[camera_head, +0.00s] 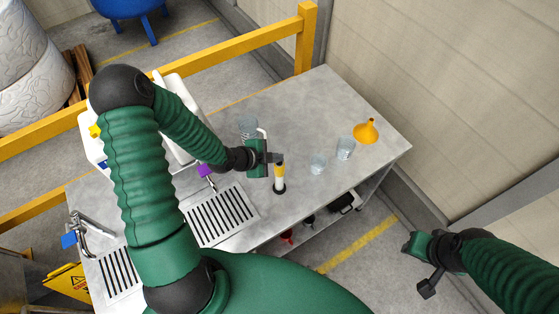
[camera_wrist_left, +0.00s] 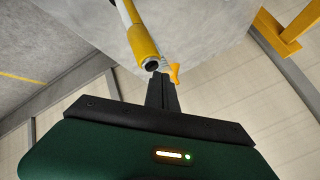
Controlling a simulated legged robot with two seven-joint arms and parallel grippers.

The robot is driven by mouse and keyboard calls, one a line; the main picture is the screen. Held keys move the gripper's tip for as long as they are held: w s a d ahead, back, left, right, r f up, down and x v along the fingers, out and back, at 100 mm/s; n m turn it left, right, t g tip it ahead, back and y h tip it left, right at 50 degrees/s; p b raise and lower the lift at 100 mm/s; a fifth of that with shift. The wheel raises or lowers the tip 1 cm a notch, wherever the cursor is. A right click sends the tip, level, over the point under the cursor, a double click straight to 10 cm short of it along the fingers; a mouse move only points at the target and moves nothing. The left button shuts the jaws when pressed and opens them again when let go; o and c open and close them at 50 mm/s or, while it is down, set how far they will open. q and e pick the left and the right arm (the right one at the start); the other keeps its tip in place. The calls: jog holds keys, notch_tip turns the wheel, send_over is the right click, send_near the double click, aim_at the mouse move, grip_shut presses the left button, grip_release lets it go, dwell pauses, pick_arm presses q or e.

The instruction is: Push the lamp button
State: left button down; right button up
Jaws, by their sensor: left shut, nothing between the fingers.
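A slim upright post with yellow, white and black bands (camera_head: 280,179), which looks like the lamp, stands on the grey metal table (camera_head: 330,100). In the left wrist view its yellow part (camera_wrist_left: 143,43) ends in a dark round face, just beyond my fingers. I cannot make out a separate button. My left gripper (camera_head: 276,158) is beside the top of the post, fingers shut and empty. The shut fingers also show in the left wrist view (camera_wrist_left: 161,92); whether they touch the post is unclear. My right gripper (camera_head: 418,244) is off the table's right front, its fingers not clear.
Clear cups (camera_head: 318,163) and an orange funnel (camera_head: 366,131) stand right of the post. Another clear vessel (camera_head: 248,127) is behind my left gripper. A slotted drain board (camera_head: 220,216) and a tap (camera_head: 85,228) are at left. A yellow rail (camera_head: 235,55) runs behind the table.

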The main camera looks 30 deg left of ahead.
pick_arm(q)
jog(key=shift+f+b, duration=0.35)
jog(key=shift+f, duration=0.05)
jog(key=shift+s, duration=0.1)
jog(key=shift+r, duration=0.1)
jog(key=shift+r+p, duration=0.4)
notch_tip(320, 180, up, 6)
jog(key=p, duration=0.5)
jog(key=shift+r, duration=0.1)
